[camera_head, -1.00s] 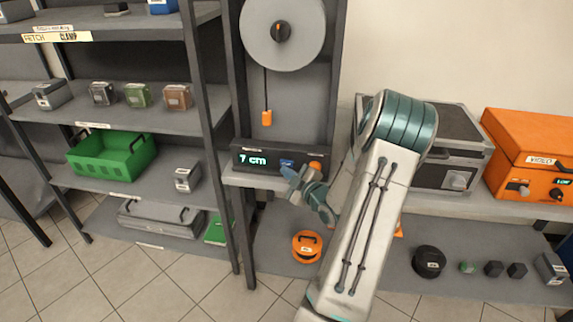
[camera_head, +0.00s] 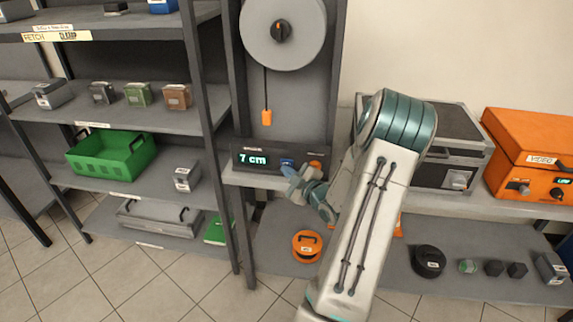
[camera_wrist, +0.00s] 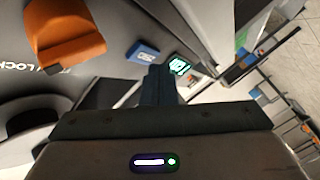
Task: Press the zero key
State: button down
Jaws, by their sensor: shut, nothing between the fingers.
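The zero key, a small blue key with pale lettering (camera_head: 287,161), is on the front of a dark readout unit (camera_head: 265,149). The lit display (camera_head: 252,159) beside it reads 7 cm. In the wrist view the blue key (camera_wrist: 142,52) lies just beyond my fingertips, beside the glowing display (camera_wrist: 180,66). My gripper (camera_head: 288,172) is shut and empty, with its tips just in front of and below the key in the head view. The shut fingers (camera_wrist: 158,84) also show in the wrist view. I cannot tell whether they touch the unit.
An orange lever or knob (camera_head: 316,165) sits right of the key; it looms large in the wrist view (camera_wrist: 65,38) near lettering ending in LOCK. An orange pendant (camera_head: 267,117) hangs above from a grey wheel (camera_head: 283,32). A shelf post (camera_head: 219,150) stands left.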

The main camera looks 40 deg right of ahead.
jog(key=shift+w+d, duration=0.15)
jog(key=shift+w, duration=0.05)
jog(key=shift+w+d+b, duration=0.25)
jog(key=shift+d+b, duration=0.1)
dwell(0.7)
jog(key=shift+a, duration=0.1)
jog(key=shift+s+a+b, duration=0.4)
jog(key=shift+s+a, duration=0.15)
jog(key=shift+s+a, duration=0.1)
jog(key=s+a+b, duration=0.1)
jog(key=s+a, duration=0.2)
jog(key=shift+a+b, duration=0.3)
jog(key=shift+b, duration=0.05)
dwell(0.4)
dwell(0.6)
